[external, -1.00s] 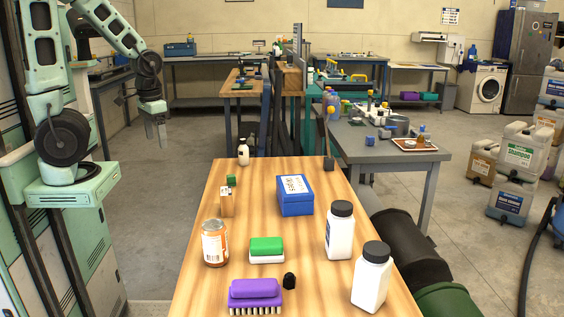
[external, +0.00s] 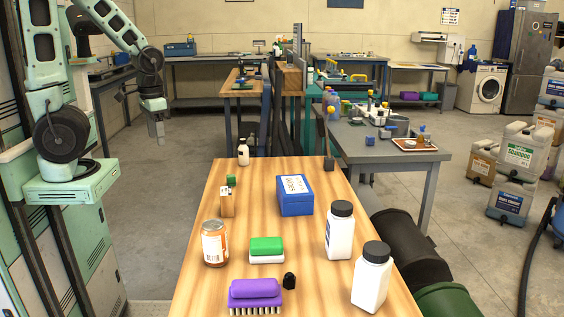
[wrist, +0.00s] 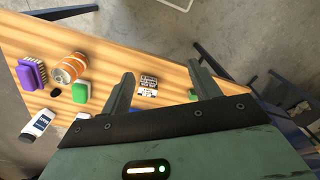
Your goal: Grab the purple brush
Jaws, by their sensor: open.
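The purple brush (external: 255,294) lies at the near end of the wooden table, its pale bristles facing down and toward the camera. It also shows at the upper left of the wrist view (wrist: 31,74). My gripper (external: 157,136) hangs beyond the table's left edge in the external view, far from the brush and touching nothing. In the wrist view its two fingers (wrist: 158,88) are apart, with nothing held between them.
Near the brush are an orange-labelled can (external: 215,243), a green-and-white sponge or brush (external: 266,250) and a small black object (external: 289,281). Two white bottles with black caps (external: 340,232) stand on the right. A blue box (external: 295,196) sits farther back. Floor left of the wooden table (external: 205,290) is clear.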

